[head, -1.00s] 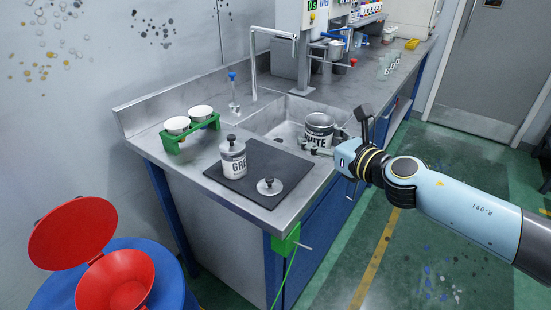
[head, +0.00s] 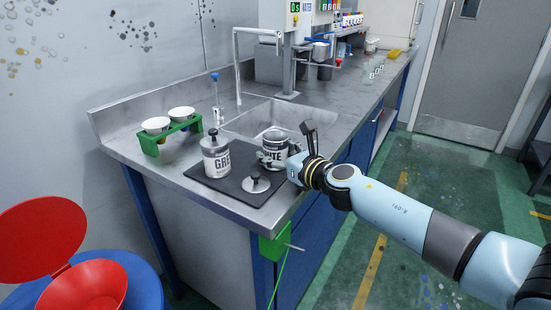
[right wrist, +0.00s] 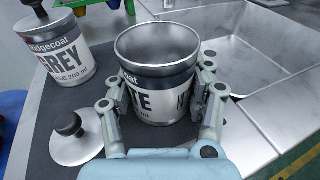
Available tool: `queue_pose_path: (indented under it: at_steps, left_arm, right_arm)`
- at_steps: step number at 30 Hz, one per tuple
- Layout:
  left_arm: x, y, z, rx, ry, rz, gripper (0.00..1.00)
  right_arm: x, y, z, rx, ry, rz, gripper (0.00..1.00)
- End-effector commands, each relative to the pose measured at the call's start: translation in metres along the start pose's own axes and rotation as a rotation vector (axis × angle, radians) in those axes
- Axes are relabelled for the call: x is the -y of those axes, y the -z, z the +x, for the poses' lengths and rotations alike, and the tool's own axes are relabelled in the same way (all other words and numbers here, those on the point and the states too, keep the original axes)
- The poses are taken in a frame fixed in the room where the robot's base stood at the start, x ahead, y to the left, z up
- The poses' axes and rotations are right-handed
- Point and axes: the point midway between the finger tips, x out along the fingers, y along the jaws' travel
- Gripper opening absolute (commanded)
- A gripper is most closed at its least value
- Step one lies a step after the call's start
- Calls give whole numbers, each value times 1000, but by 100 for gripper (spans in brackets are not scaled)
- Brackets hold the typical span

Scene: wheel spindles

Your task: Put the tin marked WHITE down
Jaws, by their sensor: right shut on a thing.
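The tin marked WHITE (head: 274,141) is an open, lidless metal can with a white label; only the end of its word shows. My right gripper (right wrist: 160,95) is shut around its sides, and the tin is upright. In the head view the gripper (head: 284,160) reaches it from the right. The tin is over the right part of the dark mat (head: 225,186), beside the tin marked GREY (head: 216,157). I cannot tell whether its base touches the mat. A loose lid with a black knob (head: 257,184) lies on the mat in front. My left gripper is out of view.
The GREY tin has a knobbed lid on. A sink (head: 262,116) lies just behind the WHITE tin. A green rack (head: 172,136) with two white cups stands at the left of the steel bench. A blue drum with an open red funnel (head: 85,288) stands at front left.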

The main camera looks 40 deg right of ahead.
Motion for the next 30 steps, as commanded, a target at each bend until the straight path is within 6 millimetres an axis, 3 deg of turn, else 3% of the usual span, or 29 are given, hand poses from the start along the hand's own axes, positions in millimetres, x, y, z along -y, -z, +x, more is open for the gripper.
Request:
queue_pose_path:
  at_steps: [6,7,12,23,30]
  left_arm:
    - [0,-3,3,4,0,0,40]
    - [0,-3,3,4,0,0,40]
    - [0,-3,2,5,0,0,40]
    - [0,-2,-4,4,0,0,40]
    - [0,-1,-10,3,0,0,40]
  right_arm:
    - [0,2,0,1,0,0,19]
    - [0,3,0,0,0,0,55]
    - [0,2,0,0,0,0,77]
    - [0,-4,-1,1,0,0,78]
    - [0,-1,-48,-3,-1,-1,78]
